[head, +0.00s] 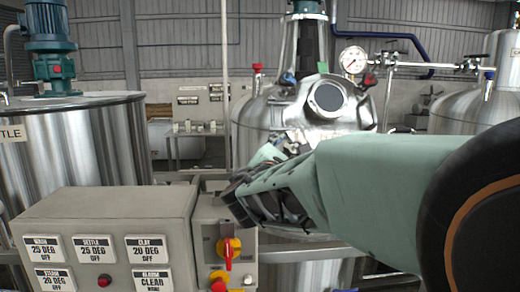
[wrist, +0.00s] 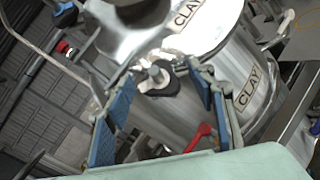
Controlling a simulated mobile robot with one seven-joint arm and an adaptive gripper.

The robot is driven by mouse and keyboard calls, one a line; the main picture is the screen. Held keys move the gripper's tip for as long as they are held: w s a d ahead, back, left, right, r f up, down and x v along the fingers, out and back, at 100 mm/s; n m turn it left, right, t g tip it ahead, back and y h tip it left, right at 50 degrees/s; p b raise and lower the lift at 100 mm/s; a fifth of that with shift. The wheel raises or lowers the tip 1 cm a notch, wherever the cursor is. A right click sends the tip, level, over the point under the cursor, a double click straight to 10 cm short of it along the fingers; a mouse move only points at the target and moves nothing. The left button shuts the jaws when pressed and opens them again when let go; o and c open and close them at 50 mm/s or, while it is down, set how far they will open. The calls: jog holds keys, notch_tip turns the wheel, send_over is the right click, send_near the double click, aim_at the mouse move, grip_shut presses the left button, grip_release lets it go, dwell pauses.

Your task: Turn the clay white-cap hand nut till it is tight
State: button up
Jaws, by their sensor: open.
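The clay hand nut (wrist: 156,79), dark with a pale cap at its middle, shows in the wrist view at the side of the shiny steel tank labelled CLAY (wrist: 222,58). My gripper (wrist: 166,77) is open, with its blue-padded fingers spread to the left and right of the nut. The nut appears between the fingertips, with a visible gap on either side; I cannot tell the exact depth between them. In the head view my green arm reaches in from the right towards the middle steel tank (head: 258,118). The nut is not clearly visible there.
In the head view, a grey control box (head: 105,215) stands front left, beside a panel with a red-and-yellow switch (head: 228,250). A pressure gauge (head: 353,59) is above the middle tank.

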jog(key=c, duration=1.2)
jog(key=shift+o, duration=0.2)
